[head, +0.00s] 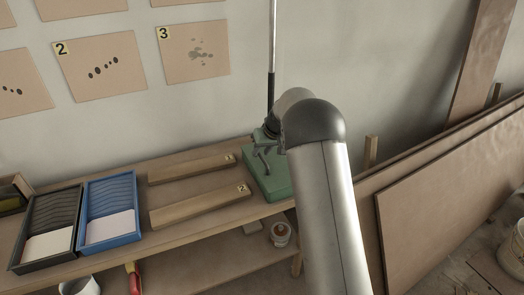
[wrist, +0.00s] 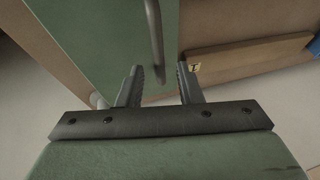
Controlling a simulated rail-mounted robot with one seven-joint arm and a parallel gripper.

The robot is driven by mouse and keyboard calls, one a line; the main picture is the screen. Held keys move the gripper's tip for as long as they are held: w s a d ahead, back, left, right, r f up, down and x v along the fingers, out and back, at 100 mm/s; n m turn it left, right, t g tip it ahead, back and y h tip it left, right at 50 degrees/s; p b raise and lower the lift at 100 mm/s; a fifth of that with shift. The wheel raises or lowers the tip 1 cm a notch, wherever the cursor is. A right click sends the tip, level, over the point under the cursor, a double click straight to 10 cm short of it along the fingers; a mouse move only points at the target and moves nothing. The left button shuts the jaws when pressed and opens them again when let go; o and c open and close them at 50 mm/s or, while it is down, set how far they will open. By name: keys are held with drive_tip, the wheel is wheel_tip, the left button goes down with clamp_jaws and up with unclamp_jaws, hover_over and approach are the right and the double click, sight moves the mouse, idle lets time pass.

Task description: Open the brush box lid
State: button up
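A flat green box (head: 273,182), which I take to be the brush box, sits at the right end of the wooden bench, partly hidden by my arm. Its green top (wrist: 105,35) also shows in the wrist view and looks closed. A grey bar handle (wrist: 154,38) runs along the top. My gripper (wrist: 160,68) is open, with its two fingers apart on either side of the handle's near end. Whether they touch it I cannot tell. In the head view, my gripper (head: 266,150) is small and dark over the box.
Two wooden bars with number tags (head: 190,168) (head: 200,207) lie left of the green box. A blue tray (head: 111,239) and a black tray (head: 18,262) stand farther left. A lower shelf (head: 190,268) holds a small pot (head: 281,238). Large boards (head: 440,215) lean at right.

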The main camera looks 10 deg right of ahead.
drive_tip(key=shift+f, duration=0.2)
drive_tip(key=shift+c, duration=0.2)
clamp_jaws()
drive_tip(key=shift+r, duration=0.1)
